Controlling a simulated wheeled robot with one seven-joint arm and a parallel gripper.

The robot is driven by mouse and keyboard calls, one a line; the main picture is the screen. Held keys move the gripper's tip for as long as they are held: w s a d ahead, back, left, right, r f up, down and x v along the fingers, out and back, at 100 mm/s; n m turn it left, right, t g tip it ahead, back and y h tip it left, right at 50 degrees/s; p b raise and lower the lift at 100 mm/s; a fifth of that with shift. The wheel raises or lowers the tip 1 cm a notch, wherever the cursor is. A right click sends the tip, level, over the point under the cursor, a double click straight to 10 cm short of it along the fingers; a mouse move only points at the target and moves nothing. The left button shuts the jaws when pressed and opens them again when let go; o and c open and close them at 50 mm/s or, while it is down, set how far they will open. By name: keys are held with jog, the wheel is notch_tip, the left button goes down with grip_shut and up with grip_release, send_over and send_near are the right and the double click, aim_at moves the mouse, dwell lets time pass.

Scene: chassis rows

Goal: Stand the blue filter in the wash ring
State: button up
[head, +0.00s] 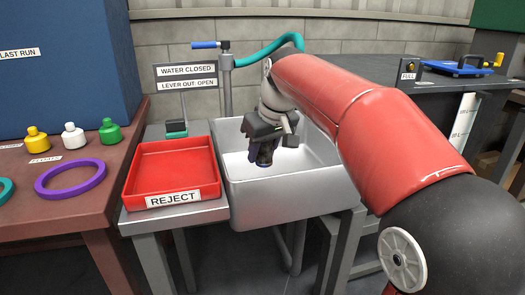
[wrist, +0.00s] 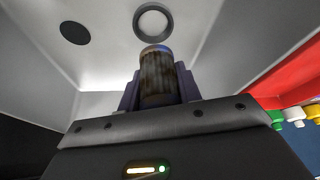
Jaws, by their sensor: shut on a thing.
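My gripper (wrist: 157,92) is shut on the blue filter (wrist: 158,75), a cylinder with a brown, stained body and a blue rim at its far end. In the head view my gripper (head: 263,152) is inside the sink basin, pointing down, and mostly hides the filter. The filter looks apart from the ring, but the exact gap cannot be told. The ring is hidden in the head view.
The sink (head: 285,183) has raised walls around my gripper. A dark round drain (wrist: 75,33) lies beside the ring. A red REJECT tray (head: 172,172) adjoins the sink on the left. The tap post (head: 227,85) with its blue lever (head: 205,45) stands behind.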

jog(key=shift+r+p, duration=1.4)
jog(key=shift+r, duration=0.5)
jog(key=shift+r+p, duration=0.3)
jog(key=shift+r, duration=2.1)
